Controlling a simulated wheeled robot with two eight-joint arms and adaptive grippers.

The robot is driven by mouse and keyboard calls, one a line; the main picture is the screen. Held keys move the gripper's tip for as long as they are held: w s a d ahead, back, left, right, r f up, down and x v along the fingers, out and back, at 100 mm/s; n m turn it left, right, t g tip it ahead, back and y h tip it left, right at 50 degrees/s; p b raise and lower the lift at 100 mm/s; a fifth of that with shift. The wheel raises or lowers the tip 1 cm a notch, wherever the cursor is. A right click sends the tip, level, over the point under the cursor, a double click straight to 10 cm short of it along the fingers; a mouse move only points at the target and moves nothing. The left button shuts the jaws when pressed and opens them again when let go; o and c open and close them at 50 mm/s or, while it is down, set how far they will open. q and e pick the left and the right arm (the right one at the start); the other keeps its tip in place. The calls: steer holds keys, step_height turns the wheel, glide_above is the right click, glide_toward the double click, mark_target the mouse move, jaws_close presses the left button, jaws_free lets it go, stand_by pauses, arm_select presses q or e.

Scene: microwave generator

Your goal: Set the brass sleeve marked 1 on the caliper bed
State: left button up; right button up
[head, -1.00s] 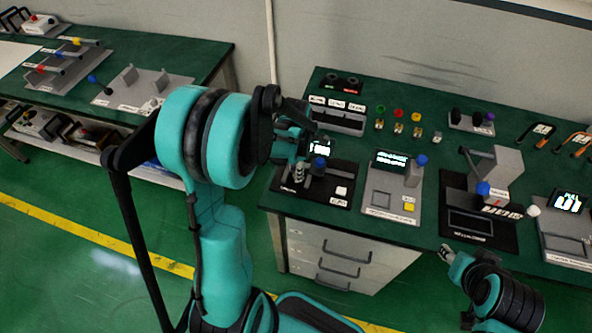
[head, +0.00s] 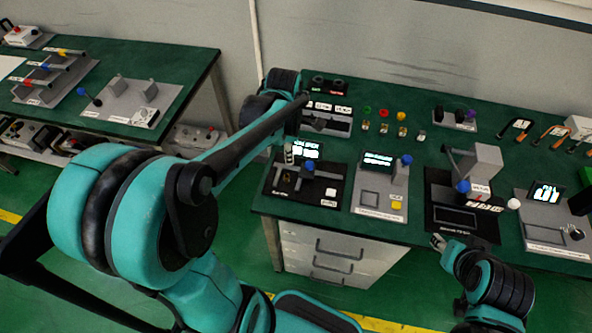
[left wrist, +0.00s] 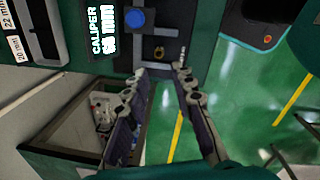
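The caliper station (head: 283,189) is a dark plate with a lit screen and blue knob at the table's left end. It also shows in the left wrist view (left wrist: 122,55), where the screen reads CALIPER and the blue knob (left wrist: 135,18) is clear. A small brass ring (left wrist: 158,52) lies on the dark plate there, just beyond my fingertips; its mark is unreadable. My left gripper (head: 288,153) is mostly hidden by my arm in the head view. In the left wrist view its two fingers (left wrist: 159,70) are apart with nothing between them. My right gripper (head: 438,242) hangs before the table front; its opening is unclear.
Several small brass pieces (head: 402,132) stand behind the stations, below coloured knobs. A slotted tray (head: 325,126) with labels is behind the caliper. Other stations (head: 380,190) fill the table to the right. Drawers (head: 340,245) are below the front edge.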

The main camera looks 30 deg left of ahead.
arm_select(q)
steer(key=s+d+r+m+t, duration=0.2)
steer(key=s+d+m+t, duration=0.1)
steer(key=m, duration=0.9)
steer(key=s+d+r+m+t, duration=0.2)
steer(key=s+d+m, duration=0.4)
steer(key=m, duration=0.6)
steer(key=shift+s+r+t, duration=0.15)
steer(key=shift+s+t, duration=0.3)
steer(key=shift+t, duration=0.15)
